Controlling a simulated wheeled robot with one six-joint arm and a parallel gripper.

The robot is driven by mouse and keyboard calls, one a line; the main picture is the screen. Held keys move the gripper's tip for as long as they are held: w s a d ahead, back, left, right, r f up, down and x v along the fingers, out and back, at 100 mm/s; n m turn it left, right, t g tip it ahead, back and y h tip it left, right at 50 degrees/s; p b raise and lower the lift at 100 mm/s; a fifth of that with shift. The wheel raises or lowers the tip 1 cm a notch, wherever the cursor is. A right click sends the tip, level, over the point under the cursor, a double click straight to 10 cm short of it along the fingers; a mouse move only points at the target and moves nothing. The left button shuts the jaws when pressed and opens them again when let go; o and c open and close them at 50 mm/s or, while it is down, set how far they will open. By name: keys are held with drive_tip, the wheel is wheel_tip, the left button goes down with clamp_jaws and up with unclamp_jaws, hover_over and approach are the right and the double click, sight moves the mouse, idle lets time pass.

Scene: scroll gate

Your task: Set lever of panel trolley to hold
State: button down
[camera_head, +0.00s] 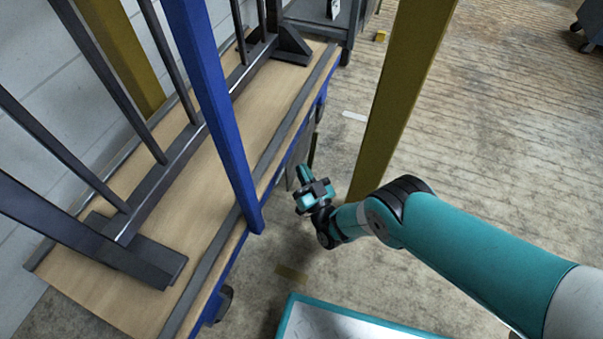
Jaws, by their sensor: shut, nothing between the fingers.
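The panel trolley (205,245) fills the left side of the head view. It has a wooden deck, blue edges and a dark slanted rack (165,185). A blue post (212,95) rises at its near side. I cannot make out a lever for certain, nor any hold marking; it may be hidden or too small to tell. My gripper (304,175) is shut and empty, just right of the trolley's side edge. It is beside the blue post and apart from it. Whether it touches anything behind it is unclear.
A yellow post (405,90) stands close to the right of my gripper, and another yellow post (128,45) stands by the wall at left. A dark grey unit (325,28) stands beyond the trolley. The floor (515,130) at right is mostly clear.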

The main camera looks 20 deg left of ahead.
drive_tip(key=shift+s+a+f+b, duration=0.15)
drive_tip(key=shift+s+f+b, duration=1.2)
drive_tip(key=shift+s, duration=0.35)
drive_tip(key=shift+f, duration=0.1)
drive_tip(key=s+f+b, duration=0.1)
drive_tip(key=s, duration=0.1)
drive_tip(key=s+f+b, duration=0.1)
drive_tip(key=f+b, duration=0.1)
drive_tip(key=shift+s+a+f, duration=0.15)
drive_tip(key=shift+s, duration=0.25)
